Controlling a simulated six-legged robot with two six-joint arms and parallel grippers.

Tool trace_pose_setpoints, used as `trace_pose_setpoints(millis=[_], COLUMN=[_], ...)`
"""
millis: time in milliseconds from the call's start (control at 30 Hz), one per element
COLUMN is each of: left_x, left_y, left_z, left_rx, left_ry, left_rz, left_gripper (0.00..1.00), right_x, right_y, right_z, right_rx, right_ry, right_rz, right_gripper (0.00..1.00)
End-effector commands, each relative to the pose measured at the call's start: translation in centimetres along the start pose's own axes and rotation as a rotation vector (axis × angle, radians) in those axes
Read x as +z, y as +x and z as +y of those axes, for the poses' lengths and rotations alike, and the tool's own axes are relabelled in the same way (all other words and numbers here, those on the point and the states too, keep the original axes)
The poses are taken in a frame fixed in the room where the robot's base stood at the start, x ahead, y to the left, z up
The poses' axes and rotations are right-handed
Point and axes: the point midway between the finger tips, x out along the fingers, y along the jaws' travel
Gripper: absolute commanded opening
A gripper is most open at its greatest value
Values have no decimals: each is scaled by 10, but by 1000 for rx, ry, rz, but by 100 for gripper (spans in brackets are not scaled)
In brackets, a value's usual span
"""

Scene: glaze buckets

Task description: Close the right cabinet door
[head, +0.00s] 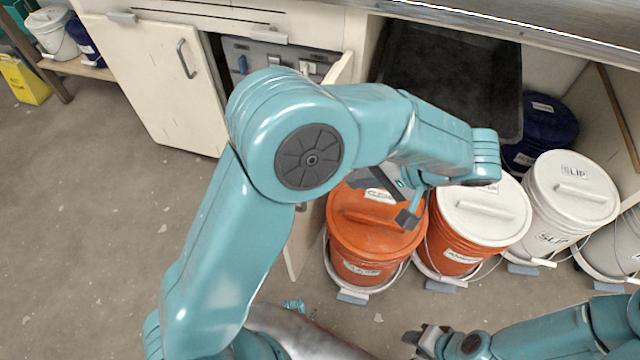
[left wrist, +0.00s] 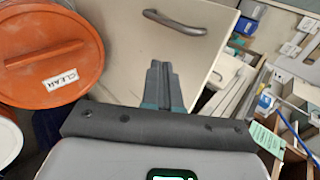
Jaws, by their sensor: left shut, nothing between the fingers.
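The right cabinet door (head: 303,235) stands open, seen nearly edge-on and mostly hidden behind my left arm. In the left wrist view its pale face (left wrist: 130,45) and curved metal handle (left wrist: 188,22) show ahead of my gripper. My left gripper (left wrist: 160,68) is shut and empty, its fingertips in front of the door face below the handle. I cannot tell whether they touch it. In the head view this gripper (head: 385,183) is partly covered by my forearm, above an orange bucket. My right gripper (head: 417,342) is low at the bottom edge, apart from the door; its jaws are unclear.
An orange lidded bucket (head: 370,222) stands close right of the door. A white-lidded orange bucket (head: 460,255) and white buckets (head: 570,190) stand further right. The left cabinet door (head: 150,75) is at the upper left. The floor (head: 90,210) is free on the left.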

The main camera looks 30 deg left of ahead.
Motion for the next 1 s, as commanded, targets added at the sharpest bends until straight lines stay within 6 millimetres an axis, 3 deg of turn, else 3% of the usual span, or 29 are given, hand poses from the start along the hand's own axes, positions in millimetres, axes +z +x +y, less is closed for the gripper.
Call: trace_pose_setpoints(millis=[500, 700, 1000], left_x=[2, 1, 2], left_y=[102, 120, 127], left_z=[1, -20, -28], left_rx=[-1, 1, 1], left_ry=[4, 1, 5], left_rz=[-8, -6, -6], left_gripper=[0, 0, 0], right_x=[-1, -1, -1], right_y=[25, 28, 28], right_z=[9, 10, 10], right_rx=[0, 0, 0], right_ry=[0, 0, 0], right_rz=[0, 0, 0], right_gripper=[38, 38, 38])
